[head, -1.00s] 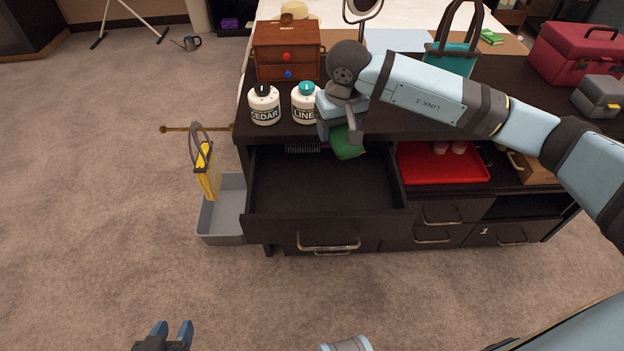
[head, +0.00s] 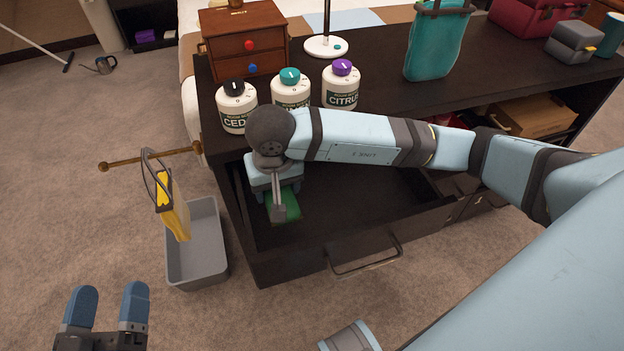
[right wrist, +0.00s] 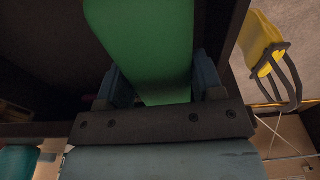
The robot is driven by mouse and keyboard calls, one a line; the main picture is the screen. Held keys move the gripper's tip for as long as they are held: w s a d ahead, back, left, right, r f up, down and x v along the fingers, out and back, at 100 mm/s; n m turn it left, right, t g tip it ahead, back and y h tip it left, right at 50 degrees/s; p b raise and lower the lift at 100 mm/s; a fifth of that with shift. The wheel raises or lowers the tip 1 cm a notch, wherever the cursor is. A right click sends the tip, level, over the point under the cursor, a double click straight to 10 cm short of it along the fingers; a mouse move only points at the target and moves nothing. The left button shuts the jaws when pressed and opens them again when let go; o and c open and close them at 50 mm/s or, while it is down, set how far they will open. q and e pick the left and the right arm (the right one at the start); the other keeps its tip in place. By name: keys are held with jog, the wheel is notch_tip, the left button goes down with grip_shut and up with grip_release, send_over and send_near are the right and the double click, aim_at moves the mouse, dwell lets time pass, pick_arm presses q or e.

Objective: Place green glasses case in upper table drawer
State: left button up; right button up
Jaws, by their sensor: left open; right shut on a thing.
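The green glasses case (head: 283,206) is held low inside the left part of the open upper drawer (head: 335,215). My right gripper (head: 277,195) is shut on it, and the arm partly covers the case in the head view. In the right wrist view the green case (right wrist: 152,45) sits between the two fingers of my right gripper (right wrist: 160,85). I cannot tell whether the case touches the drawer floor. My left gripper (head: 108,300) is open and empty over the carpet at the lower left.
Scent bottles (head: 237,107) and a small wooden chest (head: 243,40) stand on the tabletop beside the drawer. The drawer's middle is bare.

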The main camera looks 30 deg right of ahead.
jog(key=b, duration=0.3)
send_over(325, 184)
jog(key=s+a, duration=0.1)
jog(key=a, duration=0.3)
notch_tip(325, 184, down, 5)
jog(key=shift+d+f, duration=0.1)
jog(key=shift+f, duration=0.1)
jog(key=d+f, duration=0.2)
jog(key=d+b, duration=0.1)
jog(key=shift+w+d+f, duration=0.35)
jog(key=shift+f, duration=0.05)
pick_arm(q)
jog(key=f, duration=0.2)
jog(key=f+g, duration=0.1)
jog(key=f, duration=0.1)
jog(key=f+g, duration=0.1)
jog(key=shift+d+f+m, duration=0.3)
jog(key=shift+d+f, duration=0.05)
jog(key=shift+f, duration=0.05)
pick_arm(e)
jog(key=shift+r, duration=0.1)
pick_arm(q)
jog(key=shift+g, duration=0.3)
pick_arm(e)
jog(key=shift+f, duration=0.2)
jog(key=o, duration=0.9)
pick_arm(q)
jog(key=shift+f, duration=0.15)
pick_arm(e)
jog(key=shift+o, duration=0.2)
